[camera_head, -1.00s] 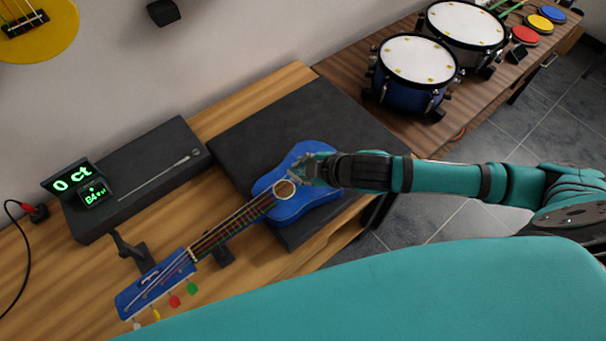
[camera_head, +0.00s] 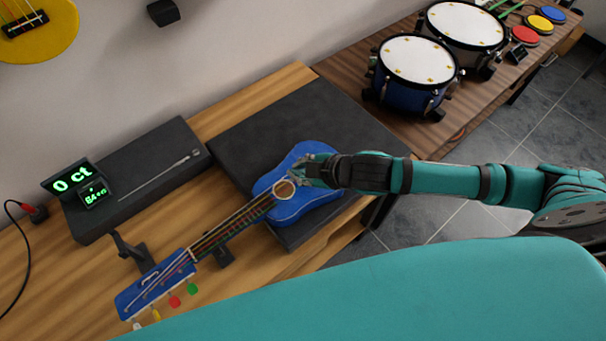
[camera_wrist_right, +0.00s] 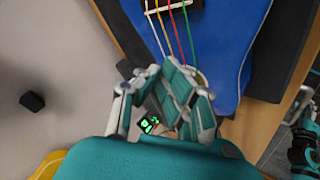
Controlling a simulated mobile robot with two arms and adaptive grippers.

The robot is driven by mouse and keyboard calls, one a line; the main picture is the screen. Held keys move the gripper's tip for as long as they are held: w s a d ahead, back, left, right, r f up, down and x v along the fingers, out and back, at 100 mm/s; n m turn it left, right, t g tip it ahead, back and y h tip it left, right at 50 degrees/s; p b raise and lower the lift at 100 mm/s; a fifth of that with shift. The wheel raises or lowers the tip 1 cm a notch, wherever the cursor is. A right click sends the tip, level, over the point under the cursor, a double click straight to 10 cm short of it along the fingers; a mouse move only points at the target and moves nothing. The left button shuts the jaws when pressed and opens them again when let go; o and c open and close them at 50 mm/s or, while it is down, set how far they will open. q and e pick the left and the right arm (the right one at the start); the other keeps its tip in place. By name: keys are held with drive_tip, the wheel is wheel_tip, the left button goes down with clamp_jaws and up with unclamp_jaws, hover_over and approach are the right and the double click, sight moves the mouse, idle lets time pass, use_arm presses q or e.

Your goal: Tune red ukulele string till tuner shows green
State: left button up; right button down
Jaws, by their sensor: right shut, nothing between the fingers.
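The blue ukulele (camera_head: 312,201) lies with its body on a dark pad and its headstock (camera_head: 150,285) toward the lower left. Its red tuning peg (camera_head: 174,302) sits between the yellow and green pegs. Coloured strings (camera_wrist_right: 177,30) run over the body. The tuner's large screen (camera_head: 70,180) reads 0 ct in green; its small screen (camera_head: 95,195) also has green text, too small to read surely. My right gripper (camera_head: 297,174) is over the body by the sound hole, shut and empty; it also shows in the wrist view (camera_wrist_right: 180,92). A teal part at that view's right edge may be my left arm; its fingers are unclear.
A black stand (camera_head: 130,250) and a neck rest (camera_head: 222,253) are beside the neck. A dark box (camera_head: 150,165) holds a thin metal rod behind it. Drums (camera_head: 415,75) stand on the far table. My teal body part covers the lower right.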

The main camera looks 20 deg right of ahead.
drive_tip(key=shift+f, duration=0.3)
drive_tip(key=shift+f, duration=0.3)
idle(0.5)
drive_tip(key=shift+r, duration=0.15)
drive_tip(key=shift+r+p, duration=0.6)
drive_tip(key=shift+p, duration=0.3)
wheel_tip(320, 180, up, 5)
drive_tip(key=p, duration=0.5)
drive_tip(key=shift+p, duration=0.35)
idle(1.4)
